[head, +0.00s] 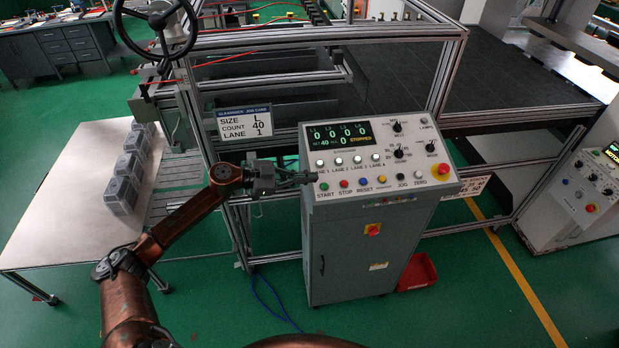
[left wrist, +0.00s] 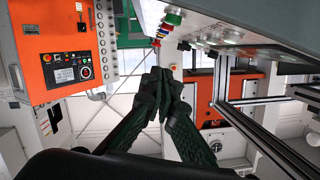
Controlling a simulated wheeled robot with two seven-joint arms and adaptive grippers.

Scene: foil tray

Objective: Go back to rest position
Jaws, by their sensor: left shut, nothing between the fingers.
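My left gripper (head: 312,177) is in the head view, at the left edge of the grey control console (head: 372,258), near the green START button (head: 324,186). Its fingers are together with nothing between them. In the left wrist view my left gripper (left wrist: 163,78) shows its closed dark fingers in the middle, with the console's coloured buttons (left wrist: 168,24) beyond them at the top. I cannot tell from these views whether the fingertips touch the console. The console display reads zeros and STOPPED. My right gripper is in neither view.
A steel table (head: 62,220) with several grey clear-lidded containers (head: 128,165) stands at the left. A metal frame with a black handwheel (head: 150,30) is behind my left arm. A red bin (head: 418,271) sits on the floor by the console. A second console (head: 585,185) is at the right.

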